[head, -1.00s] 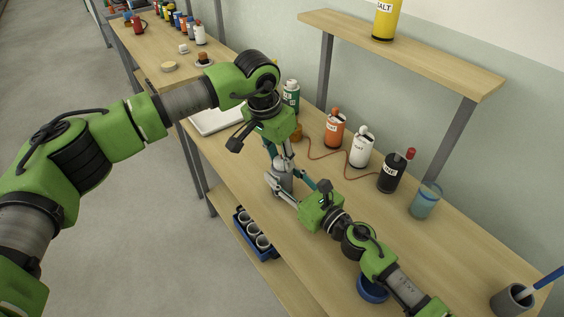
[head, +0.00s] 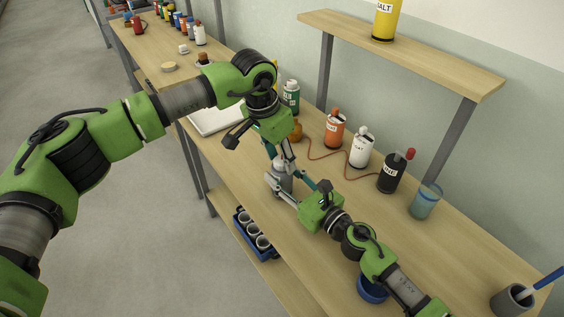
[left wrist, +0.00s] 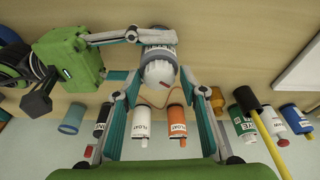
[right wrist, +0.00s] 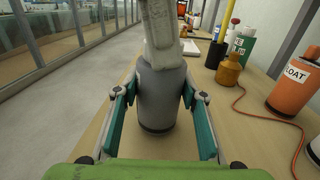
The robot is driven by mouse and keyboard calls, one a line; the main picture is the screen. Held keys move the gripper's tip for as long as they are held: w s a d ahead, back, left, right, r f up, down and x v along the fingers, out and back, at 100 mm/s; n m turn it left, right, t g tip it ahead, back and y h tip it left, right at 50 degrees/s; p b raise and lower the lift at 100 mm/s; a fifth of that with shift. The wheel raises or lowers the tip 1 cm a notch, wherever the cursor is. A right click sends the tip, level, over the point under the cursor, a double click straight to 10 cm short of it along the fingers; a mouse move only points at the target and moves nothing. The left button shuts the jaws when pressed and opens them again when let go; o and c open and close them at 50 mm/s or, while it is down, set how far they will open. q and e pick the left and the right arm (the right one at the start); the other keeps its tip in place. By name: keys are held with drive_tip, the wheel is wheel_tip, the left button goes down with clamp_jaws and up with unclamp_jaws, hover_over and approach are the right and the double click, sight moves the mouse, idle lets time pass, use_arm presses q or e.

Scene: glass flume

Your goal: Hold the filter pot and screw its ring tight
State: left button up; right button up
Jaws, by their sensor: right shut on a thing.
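The filter pot, a grey rounded bottle-like body (right wrist: 160,95), stands upright on the bench in the right wrist view. My right gripper (head: 284,188) is shut around its sides, with one finger on each side. The pot's pale rounded top (left wrist: 158,73) shows in the left wrist view; I cannot make out the ring clearly from the rest of the top. My left gripper (left wrist: 159,78) is open above the pot and points down, with its fingers on either side of the top. In the right wrist view a left finger hides part of the pot's top.
An orange bottle (head: 334,129), a white bottle (head: 361,148) and a black bottle (head: 390,173) stand along the back. A red-brown cord (head: 318,156) lies beside them. A blue crate with cups (head: 243,222) sits on the lower shelf.

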use_arm(q)
drive_tip(key=n+y, duration=0.1)
drive_tip(key=n, duration=0.4)
drive_tip(key=shift+d+t, duration=0.15)
drive_tip(key=shift+t, duration=0.25)
drive_tip(key=n+y, duration=0.1)
drive_tip(key=n, duration=0.3)
drive_tip(key=shift+s+n, duration=0.1)
drive_tip(key=shift+n, duration=0.3)
drive_tip(key=c, duration=0.7)
